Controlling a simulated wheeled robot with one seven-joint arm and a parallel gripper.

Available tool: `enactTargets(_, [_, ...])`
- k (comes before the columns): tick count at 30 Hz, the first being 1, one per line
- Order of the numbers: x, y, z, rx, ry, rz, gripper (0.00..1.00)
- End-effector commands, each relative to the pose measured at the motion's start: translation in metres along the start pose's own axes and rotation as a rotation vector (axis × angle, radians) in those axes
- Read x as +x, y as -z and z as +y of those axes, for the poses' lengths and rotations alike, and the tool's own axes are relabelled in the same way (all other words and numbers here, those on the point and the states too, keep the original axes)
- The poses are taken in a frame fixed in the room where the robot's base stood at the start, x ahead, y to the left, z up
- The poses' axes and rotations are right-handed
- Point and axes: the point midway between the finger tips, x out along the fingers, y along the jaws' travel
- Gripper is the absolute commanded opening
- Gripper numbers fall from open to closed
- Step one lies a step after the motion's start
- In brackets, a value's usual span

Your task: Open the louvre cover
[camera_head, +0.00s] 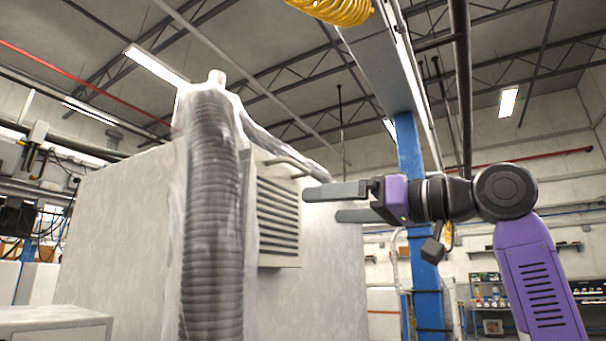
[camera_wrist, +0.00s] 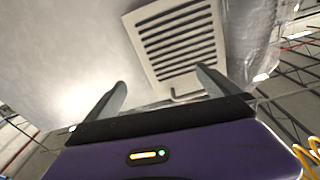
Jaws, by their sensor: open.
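The louvre cover (camera_head: 278,222) is a pale panel with dark horizontal slats on the side of a large white cabinet. It looks shut against the cabinet, and its left part is hidden behind a wrapped hose. The cover also shows in the wrist view (camera_wrist: 178,42), with a small bar-shaped handle (camera_wrist: 186,97) at its lower edge in that picture. My gripper (camera_head: 320,204) is open and empty, to the right of the cover, its fingers pointing left. In the wrist view my gripper (camera_wrist: 161,79) has its fingers apart, the right one overlapping the cover's edge. I cannot tell whether it touches.
A ribbed grey hose in clear wrapping (camera_head: 210,220) stands left of the cover, with a wrapped branch running over its top. The white cabinet (camera_head: 115,225) fills the left and middle. A blue post (camera_head: 422,230) stands behind my arm. A yellow coiled hose (camera_head: 338,10) hangs above.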

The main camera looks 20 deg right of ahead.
Motion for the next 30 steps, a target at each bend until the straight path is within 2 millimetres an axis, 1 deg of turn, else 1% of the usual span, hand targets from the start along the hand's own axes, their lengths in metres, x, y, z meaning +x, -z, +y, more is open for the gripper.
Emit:
enactTargets(1, [-0.006,0.02,-0.014,-0.032,0.007,-0.015,1.0])
enactTargets(3, [-0.013,0.038,-0.03,-0.064,0.015,-0.036,1.0])
enactTargets(6, [-0.02,0.054,-0.046,-0.096,0.024,-0.06,1.0])
enactTargets(9, [-0.024,0.061,-0.054,-0.112,0.027,-0.075,1.0])
enactTargets(11, [-0.023,0.063,-0.056,-0.115,0.028,-0.078,1.0])
enactTargets(14, [-0.015,0.064,-0.057,-0.115,0.03,-0.08,1.0])
enactTargets(24, [0.035,0.06,-0.058,-0.115,0.029,-0.079,1.0])
enactTargets(30, [0.051,0.058,-0.058,-0.115,0.029,-0.078,1.0])
